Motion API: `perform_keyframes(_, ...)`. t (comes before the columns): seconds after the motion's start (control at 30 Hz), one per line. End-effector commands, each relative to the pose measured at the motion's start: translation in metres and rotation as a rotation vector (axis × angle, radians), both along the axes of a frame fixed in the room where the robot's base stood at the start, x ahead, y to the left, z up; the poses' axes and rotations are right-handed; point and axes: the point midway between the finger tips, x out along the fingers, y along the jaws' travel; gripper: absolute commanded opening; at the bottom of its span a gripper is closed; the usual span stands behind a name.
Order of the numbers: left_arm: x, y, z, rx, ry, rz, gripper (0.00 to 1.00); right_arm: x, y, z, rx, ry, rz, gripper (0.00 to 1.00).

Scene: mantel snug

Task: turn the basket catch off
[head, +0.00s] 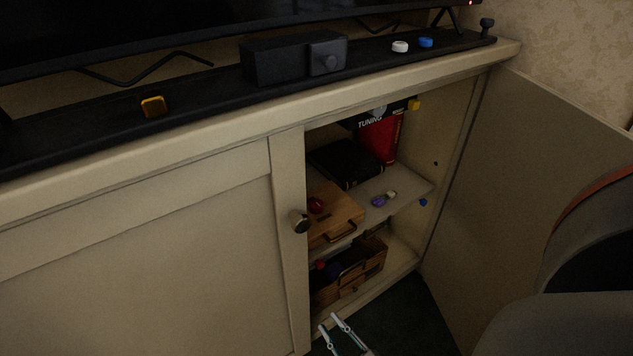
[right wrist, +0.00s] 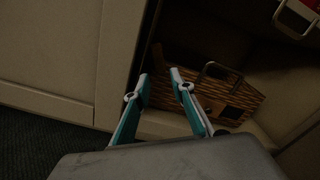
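The brown woven basket (head: 362,277) stands on the cabinet's bottom shelf. It also shows in the right wrist view (right wrist: 200,84), beyond my fingers, with a dark looped handle (right wrist: 215,70) on top. A small dark fitting on its front (right wrist: 237,87) may be the catch; its setting is too dark to tell. My right gripper (head: 329,324) is low in front of the cabinet opening, apart from the basket. In the right wrist view the two fingers (right wrist: 160,76) are spread with nothing between them. My left gripper is not in view.
The left door (head: 150,270) is shut, with a round knob (head: 300,221). The right door (head: 530,170) stands open. Dark floor lies before the opening.

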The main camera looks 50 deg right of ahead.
Motion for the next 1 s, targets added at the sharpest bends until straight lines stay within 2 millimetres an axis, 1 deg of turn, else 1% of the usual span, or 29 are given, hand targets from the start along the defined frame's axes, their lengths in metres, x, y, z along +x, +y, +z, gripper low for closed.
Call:
perform_keyframes(0.3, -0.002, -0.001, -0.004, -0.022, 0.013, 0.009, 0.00, 0.047, -0.011, 0.001, -0.003, -0.001, 0.002, 0.24)
perform_keyframes(0.43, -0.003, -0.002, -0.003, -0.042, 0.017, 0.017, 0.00, 0.061, -0.014, 0.000, -0.003, 0.000, 0.003, 0.24)
perform_keyframes(0.6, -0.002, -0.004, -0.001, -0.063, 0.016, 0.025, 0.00, 0.069, -0.016, 0.001, -0.003, 0.000, 0.003, 0.24)
perform_keyframes(0.83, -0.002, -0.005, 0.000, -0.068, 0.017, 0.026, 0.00, 0.070, -0.017, 0.001, -0.002, -0.001, 0.003, 0.24)
perform_keyframes(0.87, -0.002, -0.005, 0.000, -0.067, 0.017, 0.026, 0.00, 0.070, -0.017, 0.001, -0.003, -0.001, 0.003, 0.21)
perform_keyframes(0.9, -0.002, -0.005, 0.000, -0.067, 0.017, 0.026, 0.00, 0.070, -0.017, 0.001, -0.003, -0.001, 0.003, 0.11)
perform_keyframes(0.93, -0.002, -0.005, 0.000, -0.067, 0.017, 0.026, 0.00, 0.070, -0.017, 0.001, -0.003, -0.001, 0.003, 0.03)
perform_keyframes(0.97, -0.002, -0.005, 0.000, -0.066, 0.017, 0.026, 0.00, 0.070, -0.017, 0.001, -0.003, -0.001, 0.003, 0.00)
perform_keyframes(1.0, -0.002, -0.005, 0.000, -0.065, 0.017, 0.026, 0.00, 0.070, -0.017, 0.001, -0.003, -0.001, 0.003, 0.00)
